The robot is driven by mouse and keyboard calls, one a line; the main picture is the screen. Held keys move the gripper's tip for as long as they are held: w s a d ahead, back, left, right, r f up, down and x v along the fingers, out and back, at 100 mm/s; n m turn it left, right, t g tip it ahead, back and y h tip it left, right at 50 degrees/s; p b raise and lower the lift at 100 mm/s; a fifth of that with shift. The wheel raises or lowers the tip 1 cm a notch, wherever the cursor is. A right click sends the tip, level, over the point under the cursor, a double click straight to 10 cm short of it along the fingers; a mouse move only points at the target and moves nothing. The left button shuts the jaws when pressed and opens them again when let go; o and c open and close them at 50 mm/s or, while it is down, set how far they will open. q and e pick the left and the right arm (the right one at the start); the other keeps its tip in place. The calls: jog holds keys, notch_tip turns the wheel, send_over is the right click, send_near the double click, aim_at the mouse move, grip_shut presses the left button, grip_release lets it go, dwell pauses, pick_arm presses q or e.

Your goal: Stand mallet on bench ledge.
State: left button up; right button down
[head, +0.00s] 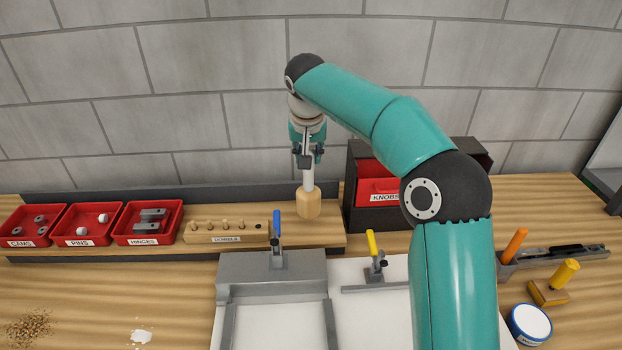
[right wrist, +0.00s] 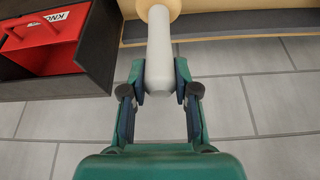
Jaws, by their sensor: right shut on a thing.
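The mallet has a pale wooden head (head: 308,203) and a light grey handle (head: 308,174). It is upright, head down, at the right end of the wooden bench ledge (head: 328,239). I cannot tell whether the head touches the ledge or is slightly above it. My right gripper (head: 308,157) is shut on the upper handle. The right wrist view shows the handle (right wrist: 159,60) between the fingers, with part of the head (right wrist: 158,9) at the top edge. My left gripper is not in view.
Red bins of cams (head: 28,224), pins (head: 86,223) and hinges (head: 148,222) and a dowel block (head: 224,232) fill the ledge's left part. A dark cabinet with a red knobs box (head: 378,183) stands close right of the mallet. Clamps (head: 277,238) stand in front.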

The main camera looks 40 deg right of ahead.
aim_at(309, 191)
jog(key=shift+s+f+b, duration=0.1)
jog(key=shift+f+b, duration=0.3)
notch_tip(309, 191, down, 4)
jog(key=b, duration=0.3)
jog(key=shift+r, duration=0.4)
jog(key=shift+f, duration=0.15)
jog(key=c, duration=0.9)
grip_release()
jog(key=shift+o, duration=0.2)
jog(key=p+v, duration=0.1)
jog(key=v, duration=1.1)
